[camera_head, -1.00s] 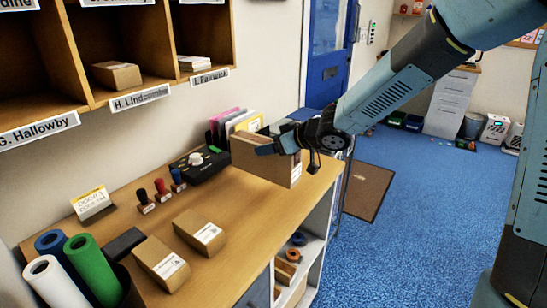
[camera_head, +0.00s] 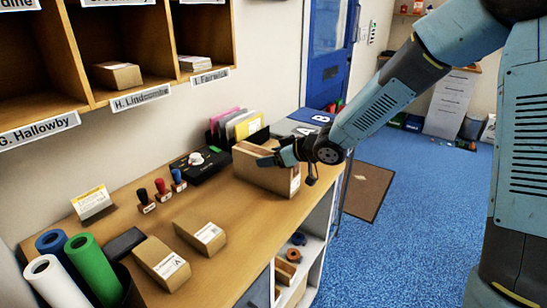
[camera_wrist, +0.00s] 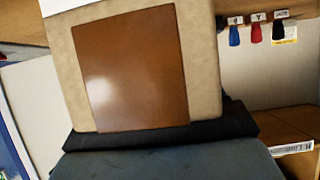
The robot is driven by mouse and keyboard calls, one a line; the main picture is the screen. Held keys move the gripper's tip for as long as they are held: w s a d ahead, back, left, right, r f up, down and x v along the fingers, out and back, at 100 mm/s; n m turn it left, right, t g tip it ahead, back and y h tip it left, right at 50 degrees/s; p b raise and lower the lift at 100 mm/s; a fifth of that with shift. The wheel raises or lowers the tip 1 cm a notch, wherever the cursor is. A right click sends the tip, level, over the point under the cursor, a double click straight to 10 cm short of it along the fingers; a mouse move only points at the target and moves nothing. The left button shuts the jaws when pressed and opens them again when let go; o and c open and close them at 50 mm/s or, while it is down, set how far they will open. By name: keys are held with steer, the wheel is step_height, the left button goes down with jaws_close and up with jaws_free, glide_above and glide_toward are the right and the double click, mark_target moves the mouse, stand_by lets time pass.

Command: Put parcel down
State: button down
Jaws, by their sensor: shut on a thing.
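The parcel is a tan cardboard box (camera_head: 262,172) with a white label on its right end. It stands upright at the far right end of the wooden counter (camera_head: 230,260), its lower edge at or just above the counter top; I cannot tell if it touches. My gripper (camera_head: 272,156) is shut on the upper part of the parcel, one finger showing across its near face. The other finger is hidden. In the wrist view the parcel (camera_wrist: 205,60) fills the upper middle, with a brown panel on its face.
Two smaller labelled boxes (camera_head: 200,233) (camera_head: 161,263) lie on the counter at the front. Stamps (camera_head: 162,190), a black device (camera_head: 200,164) and a folder rack (camera_head: 237,127) stand along the wall. Bare counter lies between the small boxes and the parcel.

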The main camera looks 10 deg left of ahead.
steer(key=shift+c, duration=0.7)
jaws_free()
steer(key=v, duration=1.2)
steer(key=shift+r, duration=0.1)
